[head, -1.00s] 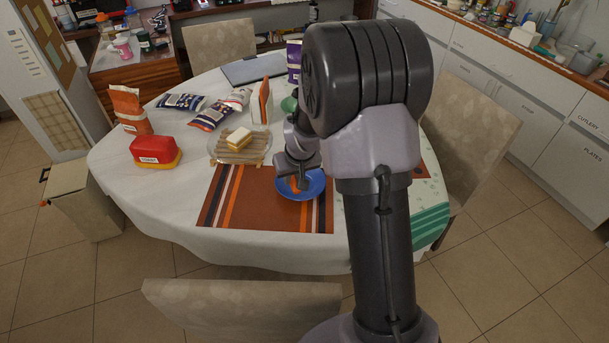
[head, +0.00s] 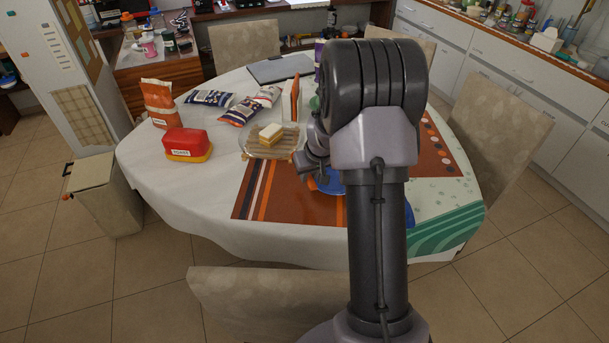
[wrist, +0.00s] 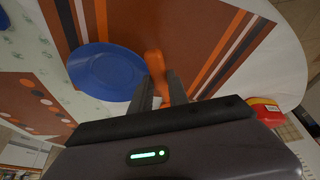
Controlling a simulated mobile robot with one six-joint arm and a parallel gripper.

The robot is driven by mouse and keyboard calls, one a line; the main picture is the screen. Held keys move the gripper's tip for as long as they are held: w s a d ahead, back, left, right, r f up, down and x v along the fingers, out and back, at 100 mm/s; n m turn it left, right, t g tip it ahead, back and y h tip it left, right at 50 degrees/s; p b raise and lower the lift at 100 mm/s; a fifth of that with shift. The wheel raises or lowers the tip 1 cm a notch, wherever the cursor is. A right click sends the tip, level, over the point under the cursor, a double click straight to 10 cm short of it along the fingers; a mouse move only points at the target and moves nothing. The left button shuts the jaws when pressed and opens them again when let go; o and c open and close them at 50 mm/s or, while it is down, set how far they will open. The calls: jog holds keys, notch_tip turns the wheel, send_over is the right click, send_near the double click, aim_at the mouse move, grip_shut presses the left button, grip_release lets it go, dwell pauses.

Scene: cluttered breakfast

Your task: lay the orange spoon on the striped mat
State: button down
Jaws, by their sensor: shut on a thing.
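My gripper (wrist: 160,86) is shut on the orange spoon (wrist: 154,62), whose rounded end shows beyond the fingertips in the wrist view. The spoon is over the striped mat (wrist: 205,30), beside the blue plate (wrist: 105,72); I cannot tell whether it touches the mat. In the head view the striped mat (head: 275,195) lies at the table's near side. The blue plate (head: 328,187) shows there only in part behind my arm, and my gripper (head: 312,183) is at its left edge. Most of the spoon is hidden in that view.
A red and yellow butter dish (head: 188,144) and an orange bag (head: 160,102) stand at the left. Patterned packets lie farther back. The mat's left stripes and the table's left front are clear.

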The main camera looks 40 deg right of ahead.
aim_at(307, 196)
jog(key=shift+f+b, duration=0.2)
jog(key=shift+b, duration=0.2)
notch_tip(307, 196, down, 6)
jog(key=b, duration=0.6)
jog(key=shift+a+f, duration=0.1)
jog(key=shift+f, duration=0.35)
jog(key=shift+f, duration=0.35)
jog(key=c, duration=0.6)
grip_release()
